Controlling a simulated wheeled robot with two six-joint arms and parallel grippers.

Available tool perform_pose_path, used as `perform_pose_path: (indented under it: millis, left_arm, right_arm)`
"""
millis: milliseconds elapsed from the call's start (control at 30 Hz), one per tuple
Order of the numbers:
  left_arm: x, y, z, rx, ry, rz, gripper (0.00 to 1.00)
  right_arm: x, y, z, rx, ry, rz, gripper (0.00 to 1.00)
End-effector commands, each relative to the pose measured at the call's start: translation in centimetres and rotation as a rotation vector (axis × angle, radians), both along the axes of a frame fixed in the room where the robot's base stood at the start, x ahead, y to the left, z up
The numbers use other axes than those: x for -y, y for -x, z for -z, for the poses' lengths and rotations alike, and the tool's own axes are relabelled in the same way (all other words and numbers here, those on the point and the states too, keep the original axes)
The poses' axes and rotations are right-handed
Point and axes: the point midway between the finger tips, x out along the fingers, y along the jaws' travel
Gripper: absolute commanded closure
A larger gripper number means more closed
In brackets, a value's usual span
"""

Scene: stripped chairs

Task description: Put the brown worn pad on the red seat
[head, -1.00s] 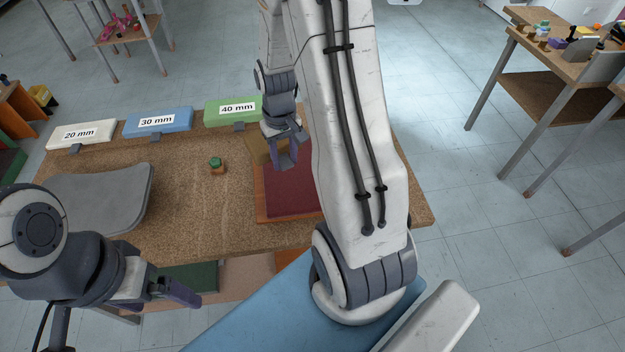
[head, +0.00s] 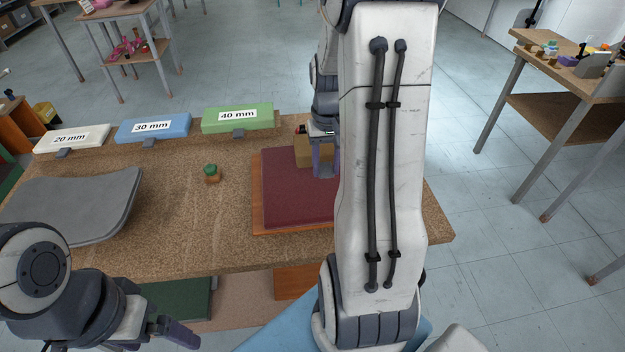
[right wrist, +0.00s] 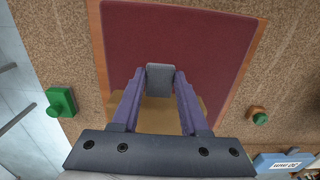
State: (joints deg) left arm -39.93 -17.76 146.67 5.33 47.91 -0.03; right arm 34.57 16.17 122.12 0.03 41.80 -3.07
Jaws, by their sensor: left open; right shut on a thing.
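The red seat (head: 290,195) is a dark red pad on an orange-brown wooden board, lying on the cork-topped bench; it also shows in the right wrist view (right wrist: 190,45). My right gripper (head: 325,168) is shut over its far part, holding the brown worn pad (head: 305,150). In the right wrist view, a grey block (right wrist: 160,78) sits between the fingertips, with the brown pad (right wrist: 158,112) below them. My right arm hides the pad's right side in the head view. I cannot tell whether the pad touches the seat. My left gripper (head: 180,333) is open and empty at the lower left.
White 20 mm (head: 72,138), blue 30 mm (head: 153,126) and green 40 mm (head: 237,117) boxes line the bench's far edge. A grey curved panel (head: 70,205) lies at left. A small green-topped piece (head: 211,172) stands left of the seat. Bare cork lies between.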

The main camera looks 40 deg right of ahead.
Motion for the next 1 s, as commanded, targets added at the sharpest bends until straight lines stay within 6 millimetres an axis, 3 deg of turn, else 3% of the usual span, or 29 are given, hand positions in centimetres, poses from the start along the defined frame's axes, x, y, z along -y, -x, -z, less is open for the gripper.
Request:
perform_pose_path:
  millis: [200, 533, 967, 1000]
  left_arm:
    - [0.0, 0.0, -0.2, 0.000, 0.000, 0.000, 0.05]
    - [0.0, 0.0, -0.1, 0.000, 0.000, 0.000, 0.05]
    - [0.0, 0.0, 0.1, 0.000, 0.000, 0.000, 0.05]
    - [0.0, 0.0, 0.0, 0.000, 0.000, 0.000, 0.05]
  right_arm:
    - [-1.7, -2.4, 1.7, 0.001, 0.001, -0.002, 1.00]
    - [-1.9, -2.5, 5.5, -0.002, -0.001, 0.001, 1.00]
    - [-1.8, -2.5, 6.3, 0.001, 0.001, 0.001, 1.00]
    - [-1.8, -2.5, 6.2, 0.001, 0.001, 0.001, 0.41]
